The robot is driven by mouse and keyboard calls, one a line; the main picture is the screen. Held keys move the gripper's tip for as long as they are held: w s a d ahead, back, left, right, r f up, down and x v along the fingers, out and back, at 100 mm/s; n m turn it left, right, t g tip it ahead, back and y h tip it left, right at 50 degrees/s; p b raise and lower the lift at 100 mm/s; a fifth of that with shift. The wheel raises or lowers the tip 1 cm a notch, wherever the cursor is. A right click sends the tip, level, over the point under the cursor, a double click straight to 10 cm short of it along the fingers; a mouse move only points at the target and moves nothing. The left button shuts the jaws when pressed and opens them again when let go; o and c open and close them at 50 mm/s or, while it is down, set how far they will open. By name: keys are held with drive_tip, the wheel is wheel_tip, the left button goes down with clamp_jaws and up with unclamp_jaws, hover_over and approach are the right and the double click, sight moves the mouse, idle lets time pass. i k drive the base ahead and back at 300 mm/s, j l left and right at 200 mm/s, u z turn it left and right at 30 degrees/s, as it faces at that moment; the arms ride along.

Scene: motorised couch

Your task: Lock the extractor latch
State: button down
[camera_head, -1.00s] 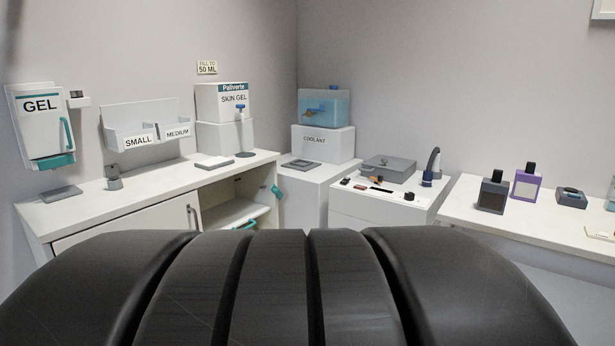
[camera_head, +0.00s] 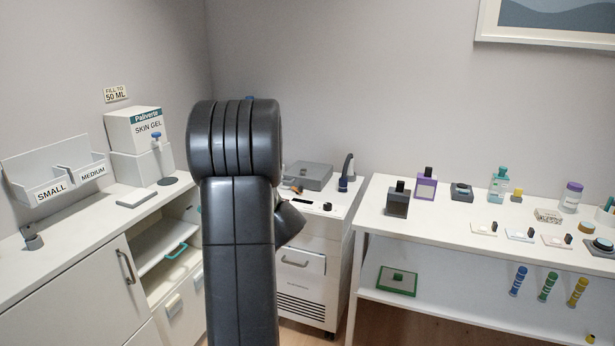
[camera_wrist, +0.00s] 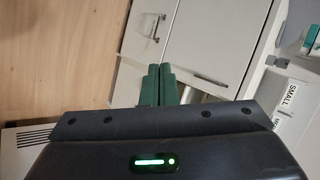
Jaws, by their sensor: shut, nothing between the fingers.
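I cannot pick out the extractor latch for certain in any view. A white wheeled cart (camera_head: 305,262) stands behind my arm in the head view, with a grey lidded box (camera_head: 308,174) and a dark upright nozzle-like part (camera_head: 346,172) on top. My gripper (camera_wrist: 158,70) shows in the wrist view as two dark green fingers, closed together and empty. It points toward white cabinet doors (camera_wrist: 210,40) and touches nothing that I can see. In the head view my own arm hides the cart's left side and the corner behind it.
A white counter (camera_head: 70,262) with a half-open lower compartment is on the left. A white table (camera_head: 450,218) with bottles and small items is on the right, with a lower shelf (camera_head: 450,312). Wooden floor (camera_wrist: 60,50) is clear in the wrist view.

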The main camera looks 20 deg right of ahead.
sight(300, 190)
drive_tip(key=i+l+z, duration=0.15)
drive_tip(key=i+l, duration=0.25)
drive_tip(key=i+l+z, duration=0.1)
drive_tip(key=i+l, duration=0.2)
drive_tip(key=i, duration=0.2)
drive_tip(key=i+l+z, duration=0.15)
drive_tip(key=i+l, duration=0.15)
drive_tip(key=i, duration=0.15)
drive_tip(key=i+l+z, duration=0.1)
drive_tip(key=i+l, duration=0.15)
drive_tip(key=i, duration=0.25)
